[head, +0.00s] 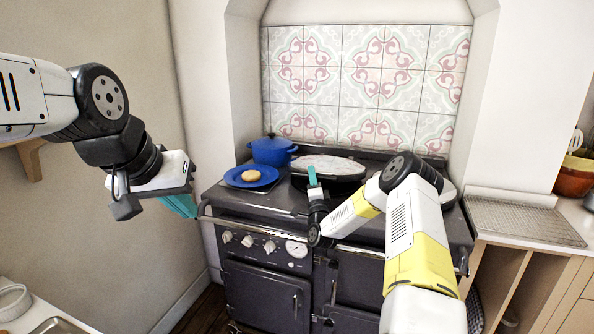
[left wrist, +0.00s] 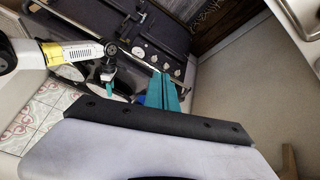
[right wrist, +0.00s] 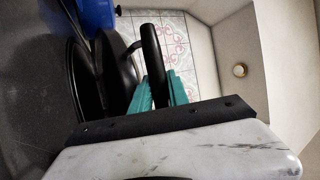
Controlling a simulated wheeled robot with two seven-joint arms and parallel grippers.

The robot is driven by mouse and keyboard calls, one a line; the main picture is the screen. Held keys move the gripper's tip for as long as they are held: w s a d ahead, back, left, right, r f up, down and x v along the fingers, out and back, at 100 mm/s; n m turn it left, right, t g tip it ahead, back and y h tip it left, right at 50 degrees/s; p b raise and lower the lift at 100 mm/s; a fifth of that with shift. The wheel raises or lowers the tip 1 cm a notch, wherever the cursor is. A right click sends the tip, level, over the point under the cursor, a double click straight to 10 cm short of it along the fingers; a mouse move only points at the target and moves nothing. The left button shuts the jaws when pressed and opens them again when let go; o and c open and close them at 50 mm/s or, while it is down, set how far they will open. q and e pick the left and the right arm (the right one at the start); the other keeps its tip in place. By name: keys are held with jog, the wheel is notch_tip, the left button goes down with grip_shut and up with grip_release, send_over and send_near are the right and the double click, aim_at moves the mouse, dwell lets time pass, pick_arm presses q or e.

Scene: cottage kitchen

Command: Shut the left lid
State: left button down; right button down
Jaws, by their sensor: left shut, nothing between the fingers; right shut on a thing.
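The left lid (head: 335,163) is a round cover with a pale, shiny top on the dark range cooker. In the right wrist view its dark disc (right wrist: 122,75) stands at an angle, apart from the dark round plate (right wrist: 82,90) beside it. My right gripper (head: 313,178) is at the lid's front; in the right wrist view its teal fingers are shut on the lid's black bar handle (right wrist: 151,55). My left gripper (head: 180,205) is shut and empty, left of the cooker's front rail; its teal fingers also show in the left wrist view (left wrist: 162,93).
A blue plate (head: 251,176) with a round bun (head: 251,175) and a blue pot (head: 272,150) stand on the cooker's left side. A front rail (head: 255,229) runs above the knobs. A wire rack (head: 525,220) lies on the right counter. My right arm partly hides the cooker's right side.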

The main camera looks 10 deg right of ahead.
jog(key=shift+a, duration=0.2)
pick_arm(q)
jog(key=w+d+r+m+t, duration=0.1)
jog(key=w+d, duration=0.4)
jog(key=w, duration=0.6)
jog(key=w+d+m+h, duration=0.1)
jog(key=w+d, duration=0.4)
jog(key=w, duration=0.5)
jog(key=w+d+r+m+t, duration=0.1)
jog(key=w+d, duration=0.4)
jog(key=w, duration=0.6)
jog(key=w+d+f+m, duration=0.1)
jog(key=w+d+f, duration=1)
jog(key=w+f, duration=0.2)
jog(key=shift+w+f+h, duration=0.3)
jog(key=shift+w+f, duration=0.1)
jog(key=shift+f, duration=0.55)
